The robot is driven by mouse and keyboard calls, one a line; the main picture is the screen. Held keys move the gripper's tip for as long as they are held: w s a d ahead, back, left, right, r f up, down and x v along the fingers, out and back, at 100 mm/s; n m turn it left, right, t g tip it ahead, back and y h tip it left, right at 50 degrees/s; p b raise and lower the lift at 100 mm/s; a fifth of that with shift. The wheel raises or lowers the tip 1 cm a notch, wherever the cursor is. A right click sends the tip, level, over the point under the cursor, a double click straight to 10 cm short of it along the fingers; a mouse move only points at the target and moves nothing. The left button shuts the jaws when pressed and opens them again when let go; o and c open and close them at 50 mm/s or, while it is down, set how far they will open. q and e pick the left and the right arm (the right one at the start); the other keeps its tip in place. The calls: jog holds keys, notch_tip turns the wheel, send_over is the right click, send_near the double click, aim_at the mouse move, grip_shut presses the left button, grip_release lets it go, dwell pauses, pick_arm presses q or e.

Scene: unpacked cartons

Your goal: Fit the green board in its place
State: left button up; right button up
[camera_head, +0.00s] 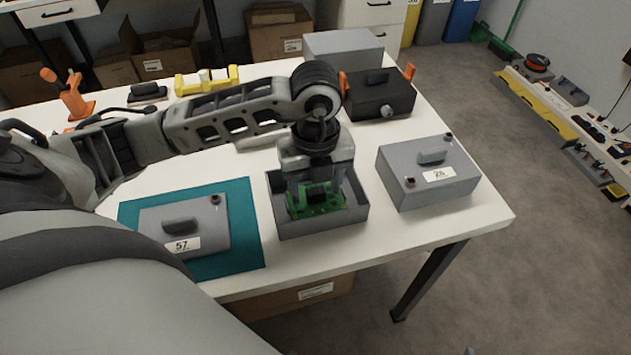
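The green board (327,207), with dark parts on top, is at the open grey box (318,228) near the middle of the table. My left gripper (318,185) points down over this box, with its fingers at the board, and appears shut on it. The board looks slightly tilted within the box walls. The gripper hides its far part, and I cannot tell whether it touches the box floor. My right gripper is not in view.
A grey lid or box marked 57 (181,228) lies on a teal mat (244,225) to the left. A closed grey box marked 28 (428,180) stands to the right. A dark box with orange clips (379,100), a plain grey box (343,48) and a yellow tool (207,82) are behind.

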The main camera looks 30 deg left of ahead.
pick_arm(q)
jog(key=shift+f, duration=0.2)
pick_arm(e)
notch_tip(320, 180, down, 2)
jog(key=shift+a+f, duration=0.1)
pick_arm(q)
notch_tip(320, 180, up, 16)
jog(key=p, duration=0.2)
jog(key=shift+r+p, duration=0.2)
jog(key=shift+p, duration=0.15)
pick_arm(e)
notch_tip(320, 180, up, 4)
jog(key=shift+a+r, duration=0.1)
